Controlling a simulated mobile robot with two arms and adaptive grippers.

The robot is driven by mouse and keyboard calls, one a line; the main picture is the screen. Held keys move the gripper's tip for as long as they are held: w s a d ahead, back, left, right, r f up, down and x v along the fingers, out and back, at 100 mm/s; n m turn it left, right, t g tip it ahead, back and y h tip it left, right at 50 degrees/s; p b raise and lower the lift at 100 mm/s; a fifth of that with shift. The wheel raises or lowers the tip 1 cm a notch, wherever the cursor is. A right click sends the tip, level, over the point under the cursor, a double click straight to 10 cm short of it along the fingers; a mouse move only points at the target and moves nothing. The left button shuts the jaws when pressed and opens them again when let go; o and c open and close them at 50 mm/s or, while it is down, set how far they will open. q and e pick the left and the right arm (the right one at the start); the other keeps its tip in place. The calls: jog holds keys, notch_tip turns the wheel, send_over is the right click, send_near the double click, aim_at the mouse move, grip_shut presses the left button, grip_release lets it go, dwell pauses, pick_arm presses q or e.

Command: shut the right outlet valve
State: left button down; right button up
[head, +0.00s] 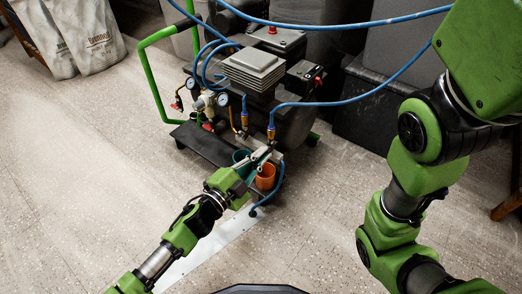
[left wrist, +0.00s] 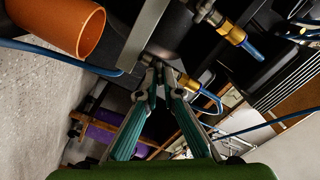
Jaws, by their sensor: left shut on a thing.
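The right outlet valve (head: 271,133) is a brass fitting with a blue hose at the front of the dark compressor (head: 285,117). The left outlet valve (head: 244,118) is a similar fitting to its left. My left gripper (head: 268,150) reaches in just below the right valve. In the left wrist view its green fingers (left wrist: 163,68) converge on a small grey metal part by the valve, probably its handle; the fingertips partly hide it. Brass fittings (left wrist: 232,32) with blue hoses show close by. My right gripper is out of view; only its arm shows at the right.
Blue hoses (head: 365,92) cross above. The left floor is clear; sacks (head: 85,35) stand behind.

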pick_arm(q)
jog(key=m+p, duration=0.1)
jog(key=m, duration=0.6)
jog(key=shift+f, duration=0.15)
dwell(0.4)
jog(key=c, duration=2.2)
grip_release()
jog(key=shift+d, duration=0.1)
